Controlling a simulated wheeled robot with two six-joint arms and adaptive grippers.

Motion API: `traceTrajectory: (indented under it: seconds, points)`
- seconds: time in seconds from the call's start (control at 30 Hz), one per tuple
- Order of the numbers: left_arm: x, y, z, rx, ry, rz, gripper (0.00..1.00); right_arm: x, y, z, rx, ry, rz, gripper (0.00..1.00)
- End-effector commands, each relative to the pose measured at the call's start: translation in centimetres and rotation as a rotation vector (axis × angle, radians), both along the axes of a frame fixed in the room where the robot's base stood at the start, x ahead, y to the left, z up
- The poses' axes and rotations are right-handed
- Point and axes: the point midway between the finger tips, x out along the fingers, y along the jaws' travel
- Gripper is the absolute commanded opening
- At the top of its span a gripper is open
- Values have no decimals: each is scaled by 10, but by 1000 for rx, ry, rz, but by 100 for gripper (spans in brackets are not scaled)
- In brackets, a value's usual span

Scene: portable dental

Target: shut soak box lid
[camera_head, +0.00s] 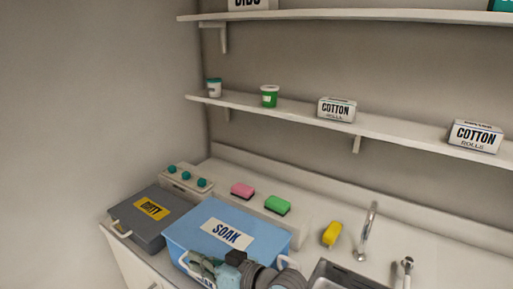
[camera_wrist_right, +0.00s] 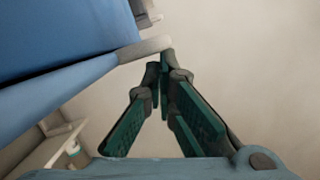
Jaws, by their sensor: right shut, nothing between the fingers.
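The blue soak box (camera_head: 185,250) stands on the counter. Its lid (camera_head: 205,226), with a white SOAK label, lies flat or nearly flat over it. I cannot tell whether a small gap is left under the lid. My right gripper (camera_head: 200,265) is at the box's near front edge, shut and empty, by a pale handle. In the right wrist view, the closed fingertips (camera_wrist_right: 163,62) are close beside the grey handle end (camera_wrist_right: 146,49); contact is unclear. The box's blue side (camera_wrist_right: 60,40) fills the upper left there. My left gripper is not in view.
A grey DIRTY box (camera_head: 150,235) stands left of the soak box. Behind are a panel with teal knobs (camera_head: 187,178), a pink sponge (camera_head: 242,190) and a green sponge (camera_head: 277,205). A yellow sponge (camera_head: 332,233), tap (camera_head: 366,230) and sink (camera_head: 340,275) are to the right.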

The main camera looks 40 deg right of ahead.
Motion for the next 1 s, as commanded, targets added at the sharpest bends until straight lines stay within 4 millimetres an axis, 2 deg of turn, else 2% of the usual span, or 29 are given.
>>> traceTrajectory:
  seconds: [0.3, 0.47, 0.57, 0.67, 0.8, 0.9, 1.0]
  points:
    - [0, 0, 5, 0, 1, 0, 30, 0, -1, 2, -1, 6, 1, 0]
    - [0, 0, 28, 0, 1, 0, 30, 1, -4, 25, -2, 4, 0, 0]
    - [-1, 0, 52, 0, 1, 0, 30, 2, -8, 48, -1, 2, 1, 0]
    - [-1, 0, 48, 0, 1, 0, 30, -26, -19, 48, -12, 4, 5, 0]
    - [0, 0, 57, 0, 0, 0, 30, -63, -36, 57, -10, 7, 3, 0]
    - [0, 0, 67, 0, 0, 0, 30, -78, -43, 63, -6, 7, -1, 0]
    - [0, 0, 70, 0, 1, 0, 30, -86, -45, 65, -3, 2, 1, 0]
